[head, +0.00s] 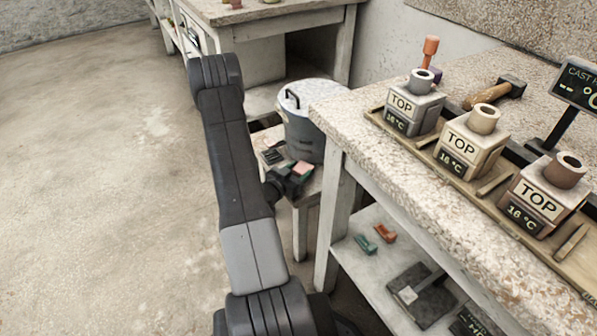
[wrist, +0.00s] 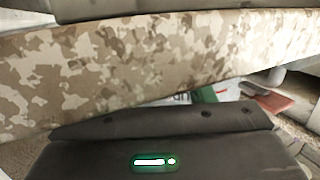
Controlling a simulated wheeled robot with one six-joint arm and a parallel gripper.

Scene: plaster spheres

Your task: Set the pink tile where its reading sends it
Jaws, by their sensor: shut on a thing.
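My gripper (head: 288,180) is at the small low table (head: 311,190), beside the grey lidded bucket. The pink tile (head: 303,168) shows at its fingertips, and the gripper is shut on it. The fingers partly hide the tile. In the wrist view my gripper's dark body fills the bottom, with a green light. A mottled beige and brown surface spans that view; I cannot tell what it is. A flat reddish piece (wrist: 271,101) lies at its right, beside a white and green printed patch (wrist: 205,93). Three blocks marked TOP (head: 405,105) show 16 °C on the bench.
A mallet (head: 495,92) and a display stand (head: 576,85) are on the bench. Its lower shelf (head: 350,262) holds small orange and teal pieces and a dark plate. The floor at left is clear.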

